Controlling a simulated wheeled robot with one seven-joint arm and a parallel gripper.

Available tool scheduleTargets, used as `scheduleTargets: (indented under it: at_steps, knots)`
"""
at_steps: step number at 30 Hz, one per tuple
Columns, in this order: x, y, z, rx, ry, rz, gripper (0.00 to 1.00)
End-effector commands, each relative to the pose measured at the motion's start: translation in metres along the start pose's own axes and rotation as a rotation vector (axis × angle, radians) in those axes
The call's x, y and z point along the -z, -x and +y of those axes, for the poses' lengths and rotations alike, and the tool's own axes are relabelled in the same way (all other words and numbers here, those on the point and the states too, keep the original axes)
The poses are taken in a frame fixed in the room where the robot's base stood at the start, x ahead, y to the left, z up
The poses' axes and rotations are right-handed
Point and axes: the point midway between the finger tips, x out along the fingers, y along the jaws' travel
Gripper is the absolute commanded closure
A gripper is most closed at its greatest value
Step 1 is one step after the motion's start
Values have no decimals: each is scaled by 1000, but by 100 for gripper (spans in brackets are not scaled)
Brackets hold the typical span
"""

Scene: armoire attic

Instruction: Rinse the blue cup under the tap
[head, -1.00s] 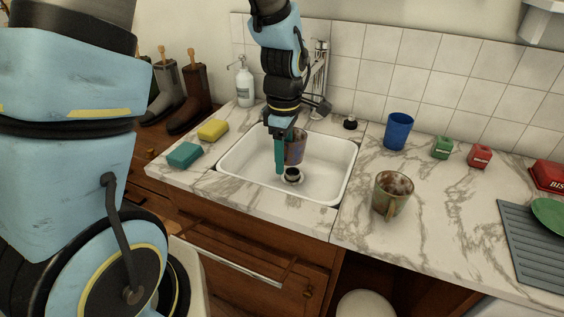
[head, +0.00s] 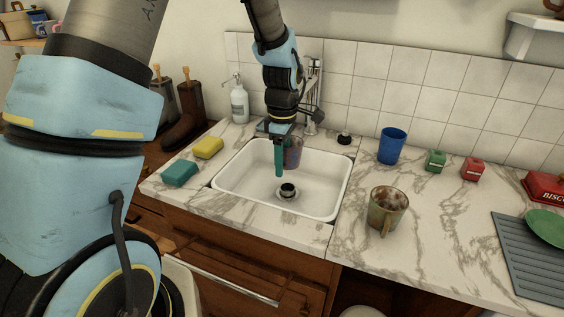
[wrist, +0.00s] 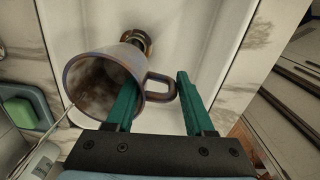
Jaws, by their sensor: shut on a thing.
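My gripper (head: 279,172) is over the sink basin (head: 240,196), its teal fingers pointing down. It is shut on a stained bluish mug (head: 294,150), partly hidden behind the fingers. In the wrist view the mug (wrist: 85,84) is tilted with its mouth facing me; one finger reaches into the mouth, the other is beyond the handle. The tap (head: 313,90) stands behind the sink; I cannot tell whether water runs. A plain blue cup without a visible handle (head: 391,147) stands upright on the counter right of the sink, apart from my gripper.
A brown-green mug (head: 386,212) stands on the counter right of the sink. Green (head: 435,160) and red (head: 472,168) small boxes stand farther right. Yellow (head: 208,147) and teal (head: 180,173) sponges lie left of the basin. A soap bottle (head: 239,103) stands at the back left.

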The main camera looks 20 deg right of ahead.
Motion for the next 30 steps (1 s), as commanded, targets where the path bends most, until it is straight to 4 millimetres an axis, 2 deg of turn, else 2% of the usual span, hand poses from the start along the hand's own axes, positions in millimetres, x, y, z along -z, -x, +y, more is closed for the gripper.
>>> scheduleTargets:
  at_steps: [14, 30]
  knots:
    - [-1, 0, 0, -1, 0, 0, 100]
    - [-12, 0, 2, -1, 1, 0, 100]
